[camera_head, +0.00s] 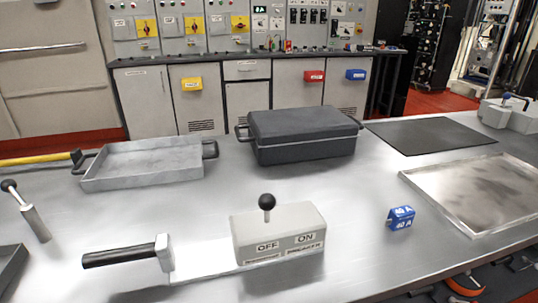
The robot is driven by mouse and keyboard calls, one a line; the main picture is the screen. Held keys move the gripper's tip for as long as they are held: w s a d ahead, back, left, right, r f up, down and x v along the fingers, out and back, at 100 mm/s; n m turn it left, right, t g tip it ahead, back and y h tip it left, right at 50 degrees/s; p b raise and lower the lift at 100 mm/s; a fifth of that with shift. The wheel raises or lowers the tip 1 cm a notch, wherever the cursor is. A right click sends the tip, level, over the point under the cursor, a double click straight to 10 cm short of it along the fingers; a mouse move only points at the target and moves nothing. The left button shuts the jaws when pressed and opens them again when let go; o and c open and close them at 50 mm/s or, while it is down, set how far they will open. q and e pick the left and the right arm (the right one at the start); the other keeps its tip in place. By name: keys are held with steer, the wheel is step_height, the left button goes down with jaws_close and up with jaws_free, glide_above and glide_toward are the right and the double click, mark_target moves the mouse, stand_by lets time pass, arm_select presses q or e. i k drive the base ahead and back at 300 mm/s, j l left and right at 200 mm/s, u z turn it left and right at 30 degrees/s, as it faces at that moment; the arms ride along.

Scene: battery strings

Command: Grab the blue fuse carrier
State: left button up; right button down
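The blue fuse carrier (401,217) is a small blue block with white "40 A" labels. It sits on the metal table, right of the grey breaker box and close to the front edge. Nothing touches it. Neither of my grippers shows in the head view.
A grey breaker box (279,235) with a black ball lever and a black-handled bar (125,253) stand at front centre. A black case (303,134), grey tray (145,167), black mat (431,136) and shallow metal tray (480,195) lie around. The table around the carrier is clear.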

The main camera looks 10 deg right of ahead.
mark_target(399, 217)
steer(key=z, duration=1.35)
